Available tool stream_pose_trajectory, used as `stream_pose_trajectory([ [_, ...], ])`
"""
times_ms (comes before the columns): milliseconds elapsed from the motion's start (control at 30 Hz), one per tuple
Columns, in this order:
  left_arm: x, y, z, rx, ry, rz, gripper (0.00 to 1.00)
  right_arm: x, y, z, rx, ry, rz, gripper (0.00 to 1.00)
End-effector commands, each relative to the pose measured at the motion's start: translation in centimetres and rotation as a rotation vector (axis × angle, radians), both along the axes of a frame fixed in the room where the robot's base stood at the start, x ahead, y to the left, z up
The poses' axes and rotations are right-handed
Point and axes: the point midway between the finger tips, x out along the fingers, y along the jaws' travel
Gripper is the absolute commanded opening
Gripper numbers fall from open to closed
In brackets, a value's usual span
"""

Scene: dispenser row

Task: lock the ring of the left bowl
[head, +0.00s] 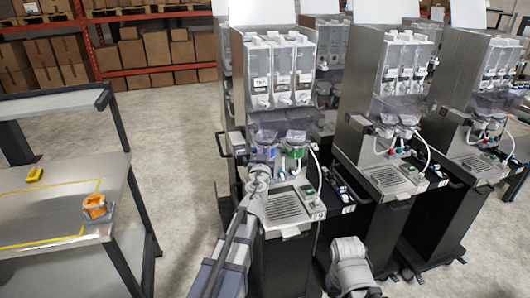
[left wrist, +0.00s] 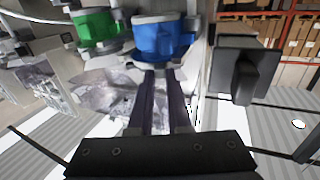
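The left bowl's blue ring (head: 263,154) sits on the left side of the nearest dispenser (head: 277,80), under its clear hoppers. In the left wrist view the blue ring (left wrist: 165,38) is at the top centre. The right bowl's green ring (head: 295,152) sits beside it, and it shows at the upper left of the left wrist view (left wrist: 97,28). My left gripper (head: 259,172) is at the front of the blue ring. Its two dark fingers (left wrist: 160,74) are close together, with their tips at the ring's edge; whether they clasp it is hidden.
A drip grate (head: 286,207) lies below the rings. More dispensers (head: 380,90) stand to the right. A metal table (head: 45,205) at the left holds an orange part (head: 95,206) and a yellow part (head: 34,174). Open floor (head: 180,150) lies between table and dispensers.

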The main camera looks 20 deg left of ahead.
Motion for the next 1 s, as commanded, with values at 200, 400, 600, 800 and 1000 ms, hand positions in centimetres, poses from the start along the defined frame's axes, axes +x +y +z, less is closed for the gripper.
stream_pose_trajectory([
  [200,0.0,0.0,0.0,0.0,0.0,0.0,0.4,0.0,0.0,0.0,0.0,0.0,0.0,0.0],
  [400,0.0,0.0,0.0,0.0,0.0,0.001,0.47,0.0,0.0,0.0,0.0,0.0,0.0,0.0],
  [600,-0.2,-0.1,0.0,0.0,0.0,0.001,0.47,0.0,0.0,0.0,0.0,0.0,0.0,0.0],
  [800,-2.1,-0.4,0.0,0.0,0.0,0.001,0.47,0.0,0.0,0.0,0.0,0.0,0.0,0.0],
  [1000,-5.4,-1.1,0.0,0.0,0.0,0.0,0.47,0.0,0.0,0.0,0.0,0.0,0.0,0.0],
])
